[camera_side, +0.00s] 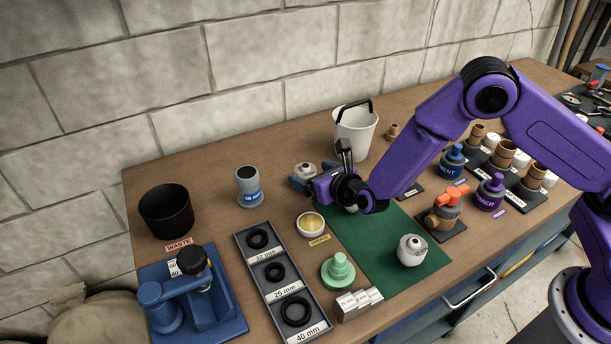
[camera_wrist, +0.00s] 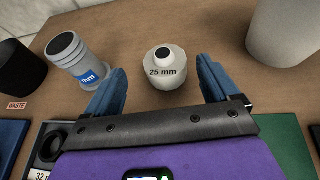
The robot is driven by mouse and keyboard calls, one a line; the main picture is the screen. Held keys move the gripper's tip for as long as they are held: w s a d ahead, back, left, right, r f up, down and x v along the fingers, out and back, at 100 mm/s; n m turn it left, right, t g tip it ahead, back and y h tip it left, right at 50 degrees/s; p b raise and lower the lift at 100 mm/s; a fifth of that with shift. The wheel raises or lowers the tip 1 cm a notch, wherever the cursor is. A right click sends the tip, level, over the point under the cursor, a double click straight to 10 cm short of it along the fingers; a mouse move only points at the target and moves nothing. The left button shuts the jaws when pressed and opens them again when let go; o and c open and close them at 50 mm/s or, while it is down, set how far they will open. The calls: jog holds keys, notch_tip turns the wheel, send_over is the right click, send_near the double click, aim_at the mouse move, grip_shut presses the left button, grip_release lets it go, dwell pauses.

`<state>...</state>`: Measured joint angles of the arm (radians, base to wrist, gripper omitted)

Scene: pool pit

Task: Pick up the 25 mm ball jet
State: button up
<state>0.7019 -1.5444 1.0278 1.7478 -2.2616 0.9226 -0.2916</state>
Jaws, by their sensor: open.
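The 25 mm ball jet (camera_wrist: 168,72) is a white, rounded fitting with a dark round opening, labelled "25 mm" in the wrist view. It stands on the brown bench, between and a little beyond the fingertips. In the side view the white jet (camera_side: 306,171) is partly hidden behind my gripper. My gripper (camera_wrist: 161,84) has blue fingers spread wide, one to each side of the jet, with visible gaps and nothing held. In the side view my gripper (camera_side: 298,183) is low over the bench, at the back edge of the green mat.
A grey cylinder with a blue label (camera_side: 249,187) stands left of the jet. A white bucket (camera_side: 355,132) stands behind to the right. A black waste bin (camera_side: 166,211) is farther left. The green mat (camera_side: 378,243) carries another white fitting (camera_side: 411,250). A ring tray (camera_side: 262,270) lies in front.

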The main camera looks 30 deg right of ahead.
aim_at(306, 170)
jog(key=shift+d+x, duration=0.15)
jog(key=shift+x, duration=1.45)
jog(key=shift+d+x, duration=0.2)
jog(key=shift+x, duration=1.4)
jog(key=shift+r, duration=0.1)
jog(key=c, duration=1.1)
